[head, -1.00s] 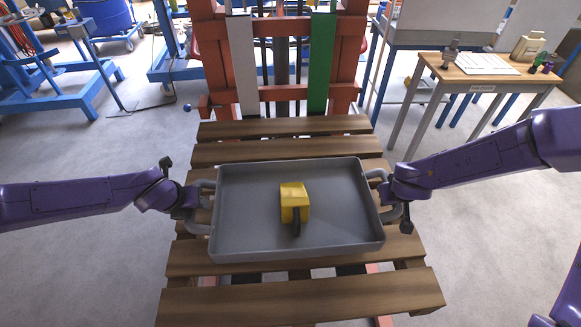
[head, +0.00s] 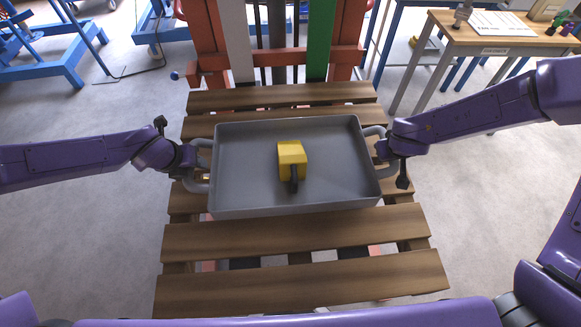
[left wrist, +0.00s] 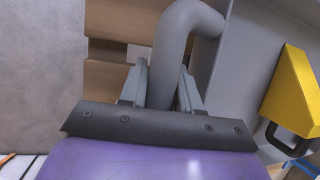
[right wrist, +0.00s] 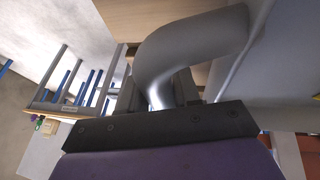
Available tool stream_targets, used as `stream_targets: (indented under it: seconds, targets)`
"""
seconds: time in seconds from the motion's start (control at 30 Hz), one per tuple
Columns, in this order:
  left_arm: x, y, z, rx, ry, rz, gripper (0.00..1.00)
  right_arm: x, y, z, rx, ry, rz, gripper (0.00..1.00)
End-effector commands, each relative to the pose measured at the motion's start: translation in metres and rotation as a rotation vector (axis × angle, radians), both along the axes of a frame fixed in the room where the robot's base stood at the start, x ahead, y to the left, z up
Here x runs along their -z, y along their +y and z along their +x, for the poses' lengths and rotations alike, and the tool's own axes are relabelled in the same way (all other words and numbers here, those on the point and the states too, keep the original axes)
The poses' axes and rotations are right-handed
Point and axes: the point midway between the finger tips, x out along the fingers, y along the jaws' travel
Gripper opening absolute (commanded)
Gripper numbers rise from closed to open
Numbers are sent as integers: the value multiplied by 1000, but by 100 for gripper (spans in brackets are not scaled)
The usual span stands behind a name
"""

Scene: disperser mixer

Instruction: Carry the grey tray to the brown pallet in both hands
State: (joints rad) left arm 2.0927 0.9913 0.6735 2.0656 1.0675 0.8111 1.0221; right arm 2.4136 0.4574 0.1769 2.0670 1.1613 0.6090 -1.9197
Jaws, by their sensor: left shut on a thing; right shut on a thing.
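The grey tray (head: 335,190) is over the brown slatted pallet (head: 300,238) in the head view, with a yellow object with a dark handle (head: 291,158) inside it. I cannot tell whether the tray touches the slats. My left gripper (head: 196,168) is shut on the tray's left handle; the left wrist view shows the grey handle (left wrist: 180,40) between the fingers (left wrist: 162,88). My right gripper (head: 385,150) is shut on the right handle; the right wrist view shows that handle (right wrist: 190,45) between the fingers (right wrist: 165,92), which are partly hidden.
A red frame (head: 347,60) with a green upright (head: 319,40) stands just behind the pallet. A wooden-topped table (head: 480,38) stands at the back right, and blue frames (head: 60,62) at the back left. Grey floor (head: 90,230) is clear on both sides of the pallet.

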Motion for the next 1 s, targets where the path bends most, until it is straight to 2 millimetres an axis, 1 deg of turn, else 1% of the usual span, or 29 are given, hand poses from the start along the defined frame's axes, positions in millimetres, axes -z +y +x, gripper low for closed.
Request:
stream_targets:
  seconds: [0.03, 0.47, 0.5, 0.53, 0.57, 0.87, 0.97, 1.0]
  targets:
    - [6, 0, 1, 1, -3, 0, 0, 6, 0, 1, 0, -2, -1, 0]
    - [41, 0, 1, 1, -3, 0, 0, 41, 0, 1, -1, -3, 0, 0]
    - [37, 0, 0, 0, -1, 0, 45, 37, 0, 0, 0, -1, 0, 45]
    - [36, 0, 0, 0, -1, 0, 55, 36, 0, 0, 0, 0, 0, 55]
    - [36, 0, 0, 0, 0, 0, 57, 36, 0, 0, 0, 0, 0, 57]
    - [34, 1, -1, -1, -1, 0, 57, 36, 0, 0, 0, 0, 0, 57]
    - [21, 3, -5, -2, -5, -2, 57, 36, 0, 0, 0, 0, 0, 57]
    - [13, 4, -8, -4, -6, -4, 57, 36, 0, 0, 0, 0, 0, 57]
